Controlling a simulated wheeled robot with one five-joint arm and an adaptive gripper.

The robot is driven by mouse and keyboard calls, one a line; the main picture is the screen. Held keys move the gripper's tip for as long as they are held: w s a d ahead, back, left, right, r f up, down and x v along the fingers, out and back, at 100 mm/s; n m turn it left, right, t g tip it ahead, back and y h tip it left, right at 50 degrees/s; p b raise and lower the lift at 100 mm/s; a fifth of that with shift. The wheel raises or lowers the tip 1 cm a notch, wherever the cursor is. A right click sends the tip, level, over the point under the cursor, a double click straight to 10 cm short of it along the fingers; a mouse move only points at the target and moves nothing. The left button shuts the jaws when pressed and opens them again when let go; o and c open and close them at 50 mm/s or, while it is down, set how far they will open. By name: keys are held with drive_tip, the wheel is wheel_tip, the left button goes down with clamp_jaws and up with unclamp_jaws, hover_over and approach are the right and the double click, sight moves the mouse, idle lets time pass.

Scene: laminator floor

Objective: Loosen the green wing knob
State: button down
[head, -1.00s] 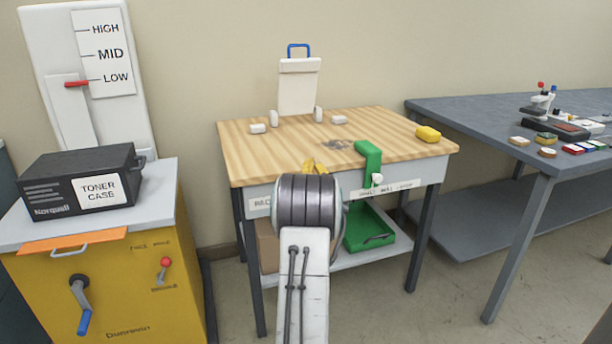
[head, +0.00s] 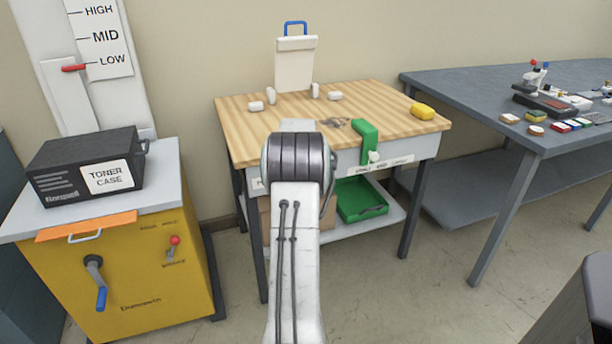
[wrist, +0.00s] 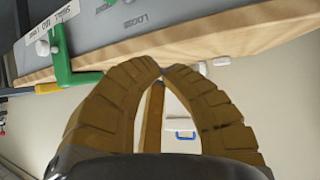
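A green bracket (head: 365,145) sits over the front edge of the wooden bench, with a small pale knob (head: 374,156) on its front face. The bracket also shows at the upper left of the wrist view (wrist: 62,60), where its pale knob (wrist: 43,47) sticks out. In the head view my gripper is hidden behind my arm.
The wooden bench (head: 240,119) carries white pieces, a yellow block (head: 422,111) and a white board (head: 296,65). A green tray (head: 363,214) is on its lower shelf. A yellow cabinet (head: 135,265) with a toner case (head: 85,165) stands left, a grey table (head: 440,90) right.

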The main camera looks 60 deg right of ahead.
drive_tip(key=w+d+f+n+g+y+b, duration=0.1)
drive_tip(key=d+f+n, duration=0.3)
drive_tip(key=f, duration=0.9)
drive_tip(key=shift+w+d+n+b, duration=0.4)
drive_tip(key=shift+d+b, duration=0.3)
drive_tip(key=shift+d, duration=0.3)
